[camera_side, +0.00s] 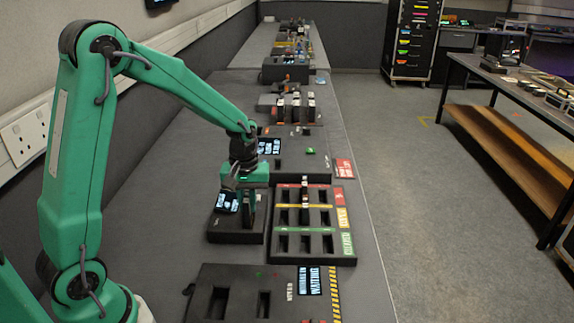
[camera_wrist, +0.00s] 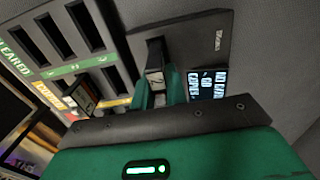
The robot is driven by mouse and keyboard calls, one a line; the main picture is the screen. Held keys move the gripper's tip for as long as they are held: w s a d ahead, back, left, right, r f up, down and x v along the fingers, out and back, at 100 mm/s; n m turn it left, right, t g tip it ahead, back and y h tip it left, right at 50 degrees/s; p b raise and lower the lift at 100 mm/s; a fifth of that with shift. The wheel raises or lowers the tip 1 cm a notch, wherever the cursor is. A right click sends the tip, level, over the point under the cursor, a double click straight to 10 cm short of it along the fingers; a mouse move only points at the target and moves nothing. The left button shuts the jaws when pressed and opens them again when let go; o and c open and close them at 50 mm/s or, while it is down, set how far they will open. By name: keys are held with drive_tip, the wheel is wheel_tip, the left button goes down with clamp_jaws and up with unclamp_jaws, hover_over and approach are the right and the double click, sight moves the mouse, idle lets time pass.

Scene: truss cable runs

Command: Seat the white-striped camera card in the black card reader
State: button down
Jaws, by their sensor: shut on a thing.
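My gripper (camera_side: 247,205) is shut on a dark card (camera_wrist: 154,60) with a pale, marked end, which shows between the green fingertips in the wrist view (camera_wrist: 158,92). I take it for the white-striped camera card, though its stripe is not clear. The card stands about upright over the black card reader (camera_side: 225,236), a low black block with a small lit screen (camera_side: 227,202). The reader also shows in the wrist view (camera_wrist: 195,35). The slot is hidden by card and fingers, so I cannot tell how far the card is in.
Right of the reader in the side view is a black slotted tray (camera_side: 347,260) with red, yellow and green bands. Another dark card (camera_side: 304,196) with a pale top stands in it. A slotted block (camera_side: 240,275) with a warning screen lies in front. More units stand behind.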

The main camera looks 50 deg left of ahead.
drive_tip(key=shift+f, duration=1.1)
idle(1.6)
drive_tip(key=c, duration=1)
unclamp_jaws()
drive_tip(key=shift+r, duration=0.1)
drive_tip(key=shift+r, duration=3.65)
drive_tip(key=shift+r, duration=0.1)
